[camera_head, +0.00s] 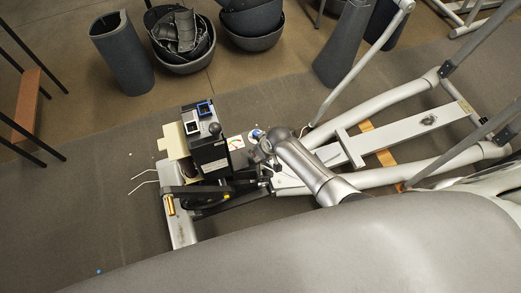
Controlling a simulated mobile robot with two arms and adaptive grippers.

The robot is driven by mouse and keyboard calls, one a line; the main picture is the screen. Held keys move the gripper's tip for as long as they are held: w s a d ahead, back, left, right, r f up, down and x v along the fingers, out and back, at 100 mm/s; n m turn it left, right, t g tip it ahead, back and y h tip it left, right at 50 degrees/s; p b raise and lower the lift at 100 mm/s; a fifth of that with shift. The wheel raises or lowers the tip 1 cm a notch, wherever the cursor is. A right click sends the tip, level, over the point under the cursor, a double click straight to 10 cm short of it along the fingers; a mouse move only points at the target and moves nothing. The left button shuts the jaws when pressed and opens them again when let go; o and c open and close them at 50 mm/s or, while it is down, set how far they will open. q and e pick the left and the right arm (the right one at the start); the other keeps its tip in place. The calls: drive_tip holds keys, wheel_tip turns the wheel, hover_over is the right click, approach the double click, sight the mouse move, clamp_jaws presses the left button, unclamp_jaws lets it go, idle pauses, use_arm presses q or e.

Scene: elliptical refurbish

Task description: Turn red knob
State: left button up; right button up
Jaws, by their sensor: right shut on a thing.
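My right gripper (262,152) reaches in from the lower right to the front mechanism of the elliptical frame (390,133). It is shut on a small part there, by its place likely the red knob, but my fingers and wrist hide it and no red knob shows clearly. A black box (209,153) with a dark round top sits just left of the gripper. A small white plate with coloured marks (236,143) lies between the box and the gripper. A blue round part (256,133) shows just above the gripper. My left gripper is not in view.
A grey bucket of scrap parts (181,40), a grey tube (122,52) and a grey cone (342,45) stand along the back. Black-legged stools (27,104) are at the left. Frame bars cross the right side. The mat left of the mechanism is mostly clear.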

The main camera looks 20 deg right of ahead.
drive_tip(key=o, duration=1)
drive_tip(key=shift+r, duration=0.1)
drive_tip(key=v, duration=1.2)
